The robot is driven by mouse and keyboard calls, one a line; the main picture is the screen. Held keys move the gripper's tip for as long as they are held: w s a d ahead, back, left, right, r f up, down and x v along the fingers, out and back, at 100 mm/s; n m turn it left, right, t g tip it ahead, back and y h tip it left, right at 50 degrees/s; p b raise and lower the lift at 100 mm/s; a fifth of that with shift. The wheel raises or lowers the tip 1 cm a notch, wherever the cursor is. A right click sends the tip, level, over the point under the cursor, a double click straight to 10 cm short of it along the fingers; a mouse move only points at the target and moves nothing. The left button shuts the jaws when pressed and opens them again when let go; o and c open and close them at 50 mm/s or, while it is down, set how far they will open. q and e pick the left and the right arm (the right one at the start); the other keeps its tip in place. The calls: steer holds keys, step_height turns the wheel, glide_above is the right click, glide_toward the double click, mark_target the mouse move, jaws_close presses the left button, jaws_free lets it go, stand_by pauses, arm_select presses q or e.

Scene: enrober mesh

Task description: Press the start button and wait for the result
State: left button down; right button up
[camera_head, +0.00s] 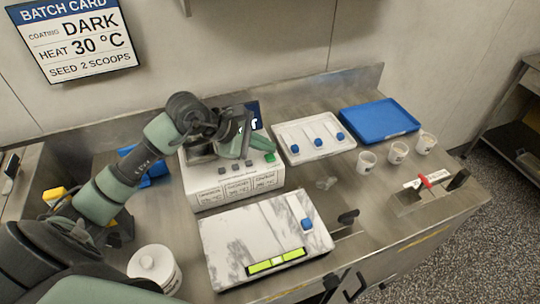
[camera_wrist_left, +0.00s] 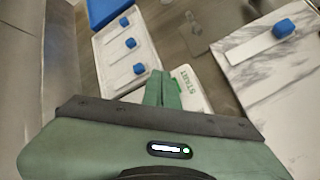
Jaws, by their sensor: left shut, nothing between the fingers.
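The white machine (camera_head: 235,190) stands on the steel bench, with several grey buttons and a green button (camera_head: 270,157) on its top. A dark screen (camera_head: 256,113) at its back is mostly hidden by my left gripper. My left gripper (camera_head: 262,143) is over the machine's top, shut and empty, close to the green button. In the left wrist view the shut green fingers (camera_wrist_left: 165,78) are beside a START label (camera_wrist_left: 184,82). Whether the fingertips touch the button cannot be told. My right gripper is not in view.
A marble board (camera_head: 240,240) with a blue-knobbed scraper lies in front. A white tray (camera_head: 295,155) with blue-knobbed pieces, a blue tray (camera_head: 380,118) and white cups (camera_head: 397,152) stand to the right. A lidded white pot (camera_head: 155,265) is at front left. A batch card (camera_head: 75,40) hangs behind.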

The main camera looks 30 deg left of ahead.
mark_target(266, 158)
arm_select(q)
steer(key=shift+r+p, duration=1.05)
steer(key=shift+r, duration=1.4)
